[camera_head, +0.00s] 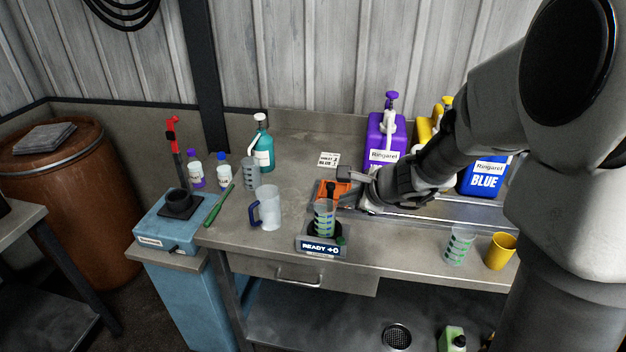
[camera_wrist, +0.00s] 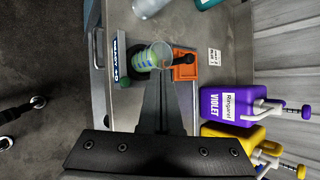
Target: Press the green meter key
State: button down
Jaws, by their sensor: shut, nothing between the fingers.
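The green meter key (camera_head: 341,240) is a small green button at the right of the meter, just above its display (camera_head: 320,247), which reads "READY +0". The key also shows in the wrist view (camera_wrist: 122,83), beside the display (camera_wrist: 118,57). A clear cup with green markings (camera_head: 324,216) stands at the meter behind the display; it shows in the wrist view too (camera_wrist: 158,54). My gripper (camera_head: 346,197) is shut and empty, behind and to the right of the cup, apart from the key. In the wrist view its fingertips (camera_wrist: 160,80) lie near the cup.
An orange tray with a black handle (camera_head: 333,191) sits behind the cup. A clear blue-handled jug (camera_head: 266,208) stands left. Another marked cup (camera_head: 459,245) and a yellow cup (camera_head: 500,251) stand right.

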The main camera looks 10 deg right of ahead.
jog(key=shift+w+d+f+m, duration=0.2)
jog(key=shift+w+f+m, duration=0.1)
jog(key=shift+f+m, duration=0.25)
jog(key=b, duration=0.6)
send_over(341, 241)
jog(key=f, duration=0.7)
jog(key=shift+s+d+f, duration=0.15)
jog(key=shift+s+d, duration=0.05)
jog(key=shift+d, duration=0.2)
jog(key=shift+f+b, duration=0.7)
jog(key=shift+b, duration=0.3)
jog(key=shift+f+b, duration=0.4)
jog(key=shift+b, duration=0.15)
